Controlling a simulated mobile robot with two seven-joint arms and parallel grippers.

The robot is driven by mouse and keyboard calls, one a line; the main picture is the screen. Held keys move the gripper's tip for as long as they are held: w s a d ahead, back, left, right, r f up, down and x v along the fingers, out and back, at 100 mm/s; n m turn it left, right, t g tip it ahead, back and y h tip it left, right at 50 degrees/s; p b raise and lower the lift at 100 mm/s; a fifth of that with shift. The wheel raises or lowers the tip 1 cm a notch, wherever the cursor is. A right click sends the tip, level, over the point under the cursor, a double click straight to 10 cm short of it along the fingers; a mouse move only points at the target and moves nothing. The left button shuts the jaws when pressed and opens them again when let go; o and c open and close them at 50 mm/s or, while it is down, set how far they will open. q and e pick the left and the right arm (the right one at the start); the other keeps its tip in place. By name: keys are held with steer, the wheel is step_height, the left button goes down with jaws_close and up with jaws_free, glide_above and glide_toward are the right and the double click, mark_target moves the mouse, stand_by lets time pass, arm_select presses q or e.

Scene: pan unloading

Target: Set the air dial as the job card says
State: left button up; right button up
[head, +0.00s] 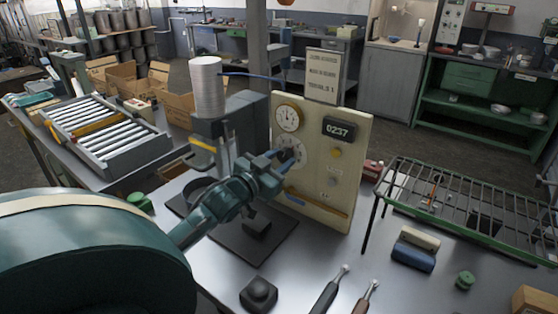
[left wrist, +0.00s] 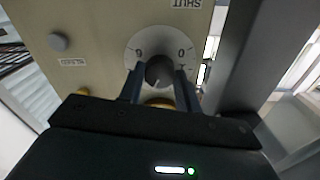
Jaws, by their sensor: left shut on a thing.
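The air dial is a dark knob (left wrist: 159,71) on a pale round scale (head: 300,155), low on the left of the cream panel (head: 353,165). My left gripper (head: 281,160) is at the dial, its fingers closed on either side of the knob; the left wrist view shows this grip (left wrist: 160,78). The scale shows a 6 and a 0 upside down in that view; the pointer's setting is unclear. The job card (head: 323,77) stands above the panel, its small text not readable. A round gauge (head: 289,118) sits above the dial. My right gripper is not in view.
The panel also carries a 0237 counter (head: 339,129), a yellow button (head: 336,153) and a grey knob (head: 332,181). A stack of white pans (head: 207,88) stands behind my left wrist. A wire rack (head: 470,200) is at right; tools lie at the front.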

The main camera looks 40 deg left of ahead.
arm_select(q)
steer(key=m, duration=0.5)
steer(key=shift+m, duration=0.3)
steer(key=m, duration=0.4)
steer(key=shift+m, duration=0.4)
steer(key=o, duration=1)
steer(key=shift+c, duration=0.2)
steer(key=shift+s, duration=0.1)
steer(key=s+d+b, duration=0.1)
steer(key=s, duration=1.2)
steer(key=shift+d+b, duration=0.25)
steer(key=shift+b, duration=0.15)
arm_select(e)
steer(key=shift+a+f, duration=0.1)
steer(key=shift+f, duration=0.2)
